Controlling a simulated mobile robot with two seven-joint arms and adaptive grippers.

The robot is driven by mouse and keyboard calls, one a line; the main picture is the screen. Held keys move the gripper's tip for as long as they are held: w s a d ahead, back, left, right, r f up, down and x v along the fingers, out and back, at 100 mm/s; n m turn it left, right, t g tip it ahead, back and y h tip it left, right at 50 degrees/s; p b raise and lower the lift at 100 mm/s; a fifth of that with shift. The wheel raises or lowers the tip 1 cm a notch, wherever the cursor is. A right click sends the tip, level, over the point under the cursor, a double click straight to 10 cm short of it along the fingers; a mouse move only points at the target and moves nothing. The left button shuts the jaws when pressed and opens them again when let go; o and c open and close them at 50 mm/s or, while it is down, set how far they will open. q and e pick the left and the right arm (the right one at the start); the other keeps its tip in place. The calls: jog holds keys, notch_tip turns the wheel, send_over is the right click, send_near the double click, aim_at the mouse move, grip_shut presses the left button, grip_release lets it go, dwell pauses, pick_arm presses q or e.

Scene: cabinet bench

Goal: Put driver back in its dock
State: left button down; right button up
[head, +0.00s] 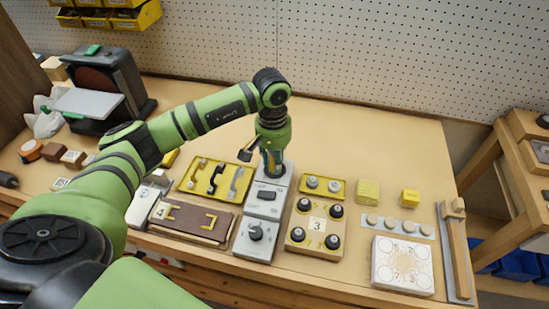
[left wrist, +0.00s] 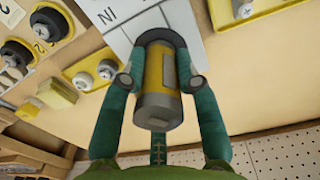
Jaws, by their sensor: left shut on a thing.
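The driver (left wrist: 157,82) is a yellow and grey cylinder held upright between the teal fingers of my left gripper (left wrist: 160,85). In the head view my left gripper (head: 272,160) points down at the far end of the grey dock, and the fingers hide most of the driver. The dock (head: 279,185) is a light grey block; its top also shows in the left wrist view (left wrist: 118,28). The driver's far end meets a dark round opening in the dock, but I cannot tell how deep it sits. My right gripper is not in view.
A yellow tray with handles (head: 214,193) lies left of the dock. A small yellow tray with knobs (head: 323,198) and a beige knob board (head: 302,239) lie to its right. A grey knob box (head: 257,246) stands in front. The bench behind is clear up to the pegboard.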

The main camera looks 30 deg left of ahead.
pick_arm(q)
jog(key=shift+f+b, duration=0.5)
jog(key=shift+b, duration=0.35)
dwell(0.7)
dwell(0.3)
jog(key=c, duration=0.6)
grip_release()
jog(key=shift+r+p, duration=1.6)
jog(key=shift+r, duration=1.9)
